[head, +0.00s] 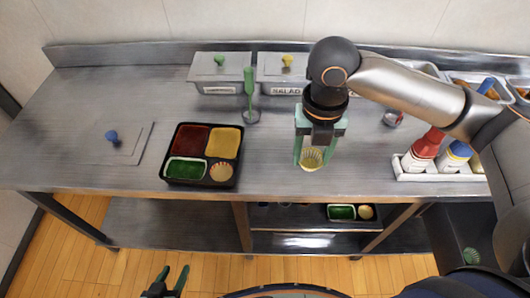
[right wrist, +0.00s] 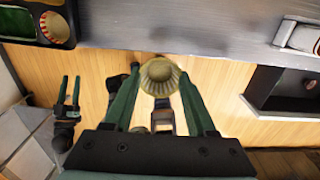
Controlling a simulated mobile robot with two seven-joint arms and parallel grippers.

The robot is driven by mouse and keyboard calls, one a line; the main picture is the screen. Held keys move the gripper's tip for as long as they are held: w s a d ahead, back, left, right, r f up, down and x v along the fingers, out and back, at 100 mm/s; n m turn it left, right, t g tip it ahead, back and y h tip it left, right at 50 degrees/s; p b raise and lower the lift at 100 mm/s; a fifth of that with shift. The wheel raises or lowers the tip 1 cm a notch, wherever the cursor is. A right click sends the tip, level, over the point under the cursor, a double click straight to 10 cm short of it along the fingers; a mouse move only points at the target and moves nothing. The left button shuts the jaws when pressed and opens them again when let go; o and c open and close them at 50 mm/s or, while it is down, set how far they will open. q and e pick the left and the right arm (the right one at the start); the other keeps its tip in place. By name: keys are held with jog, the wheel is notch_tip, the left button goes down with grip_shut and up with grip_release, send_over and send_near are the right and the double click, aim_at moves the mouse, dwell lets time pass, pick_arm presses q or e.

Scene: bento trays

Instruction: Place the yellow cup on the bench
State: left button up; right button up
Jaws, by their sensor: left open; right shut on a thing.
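The yellow cup (head: 312,159) is a small ribbed cup held between the green fingers of my right gripper (head: 313,155). In the right wrist view the cup (right wrist: 159,76) sits between the fingertips, with the bench's front edge behind it. The steel bench (head: 270,165) runs across the head view. The cup appears above its front part; the exact height is unclear. My left gripper (head: 171,282) is open and empty, low in the head view, in front of the bench and over the floor.
A black bento tray (head: 205,185) with red, yellow and green fillings and a ribbed cup stands left of my right gripper. A bottle rack (head: 440,176) is at the right. Lidded containers (head: 219,70) line the back. Bare bench lies between tray and rack.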

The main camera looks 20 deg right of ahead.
jog(key=w+a+f, duration=0.3)
jog(key=w, duration=0.2)
send_over(273, 163)
jog(key=f, duration=0.5)
jog(key=shift+s+d+b, duration=0.1)
jog(key=shift+s+b, duration=0.2)
jog(key=shift+w+f, duration=0.1)
jog(key=shift+f, duration=0.05)
jog(key=shift+w+f, duration=0.1)
jog(key=shift+f, duration=1.55)
jog(key=o, duration=1.3)
jog(key=shift+f, duration=0.1)
notch_tip(273, 163, up, 12)
jog(key=shift+r, duration=0.15)
